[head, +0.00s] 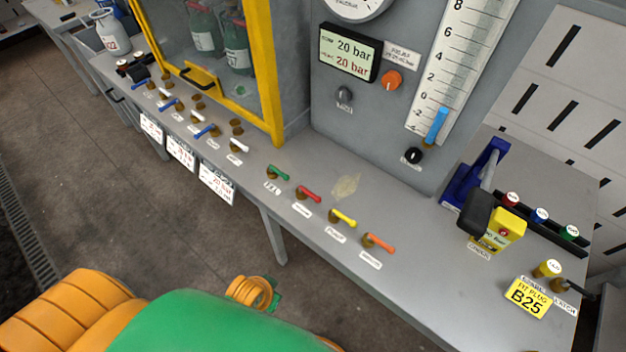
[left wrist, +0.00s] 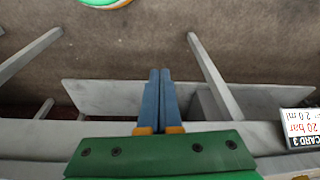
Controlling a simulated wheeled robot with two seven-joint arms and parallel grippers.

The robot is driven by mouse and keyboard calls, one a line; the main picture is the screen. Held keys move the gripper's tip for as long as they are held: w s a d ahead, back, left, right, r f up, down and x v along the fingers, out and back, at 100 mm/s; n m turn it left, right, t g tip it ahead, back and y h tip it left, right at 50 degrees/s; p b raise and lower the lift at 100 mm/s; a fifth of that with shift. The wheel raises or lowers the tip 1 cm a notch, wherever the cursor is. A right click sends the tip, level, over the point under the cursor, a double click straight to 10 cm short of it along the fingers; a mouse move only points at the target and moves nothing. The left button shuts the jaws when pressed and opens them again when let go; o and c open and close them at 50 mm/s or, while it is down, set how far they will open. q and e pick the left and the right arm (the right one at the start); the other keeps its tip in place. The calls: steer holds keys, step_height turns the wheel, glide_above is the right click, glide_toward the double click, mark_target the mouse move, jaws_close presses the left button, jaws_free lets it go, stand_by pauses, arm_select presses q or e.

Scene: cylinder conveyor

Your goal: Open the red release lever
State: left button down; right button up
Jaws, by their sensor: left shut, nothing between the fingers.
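The red lever (head: 309,194) stands on a brass valve at the front of the grey bench, between the green and yellow levers. Its small label below is too small to read. My left gripper shows in the left wrist view, its two blue fingers (left wrist: 160,92) shut against each other with nothing between them. The fingers lie over the bench edge and the floor below, and no red lever shows there. In the head view the fingers cannot be made out. My right gripper is not in view.
Near the red lever are a green lever (head: 279,173), a yellow lever (head: 343,217) and an orange lever (head: 379,242). A yellow-framed cabinet (head: 262,80) and a gauge panel (head: 335,95) stand behind. Hanging cards (head: 216,184) line the front edge.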

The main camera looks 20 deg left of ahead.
arm_select(q)
steer(key=w+d+r+t+p, duration=0.1)
steer(key=w+r, duration=0.2)
steer(key=r, duration=0.3)
steer(key=w+d+r+m+t+h+p, duration=0.1)
steer(key=w+r+p, duration=0.15)
steer(key=r, duration=0.35)
steer(key=w+d+r+t+p, duration=0.1)
steer(key=w+r, duration=0.2)
steer(key=r, duration=0.3)
steer(key=w+a+r+t+h, duration=0.1)
steer(key=w+r, duration=0.1)
steer(key=w, duration=0.4)
steer(key=w+r+t, duration=0.1)
steer(key=w, duration=0.6)
steer(key=shift+w+a+r+m+h, duration=0.15)
steer(key=shift+a+r+m+h, duration=0.25)
